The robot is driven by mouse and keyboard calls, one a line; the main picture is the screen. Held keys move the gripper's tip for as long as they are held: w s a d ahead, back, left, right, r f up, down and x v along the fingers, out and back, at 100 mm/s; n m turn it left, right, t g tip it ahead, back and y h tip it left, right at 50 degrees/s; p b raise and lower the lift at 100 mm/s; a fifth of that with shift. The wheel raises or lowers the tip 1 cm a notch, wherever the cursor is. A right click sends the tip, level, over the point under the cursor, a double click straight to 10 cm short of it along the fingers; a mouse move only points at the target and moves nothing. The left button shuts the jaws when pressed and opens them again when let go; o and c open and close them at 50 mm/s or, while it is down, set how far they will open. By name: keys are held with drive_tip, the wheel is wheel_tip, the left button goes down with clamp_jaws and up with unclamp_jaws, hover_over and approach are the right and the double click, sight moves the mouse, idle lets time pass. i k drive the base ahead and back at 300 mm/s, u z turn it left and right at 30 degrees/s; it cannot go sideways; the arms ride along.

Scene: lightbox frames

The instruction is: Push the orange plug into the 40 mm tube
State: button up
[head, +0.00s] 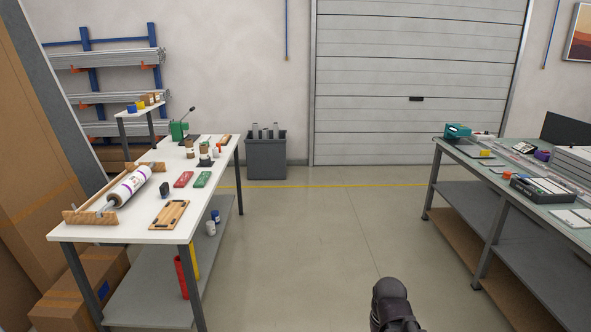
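A small orange piece (507,175) lies on the right workbench (478,163) near its front edge; it may be the orange plug, but it is too small to be sure. Another small orange-red piece (218,148) stands on the left white table. No tube can be told for certain as the 40 mm one. Long pale, clear-looking pieces (535,158) lie along the right bench, and several grey tubes (265,131) stand upright in a dark grey bin. A dark part of my arm shows at the bottom; my gripper's fingers are not in view.
The left white table (130,228) holds a wrapped roll in a wooden stand (125,188), a wooden board (169,214) and small items. The grey bin (266,158) stands by the back wall. The concrete floor (310,245) between table and bench is clear.

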sight(204, 153)
drive_tip(key=u, duration=0.05)
drive_tip(key=i, duration=2.35)
drive_tip(key=u, duration=0.7)
drive_tip(key=i, duration=1.35)
drive_tip(key=u, duration=0.45)
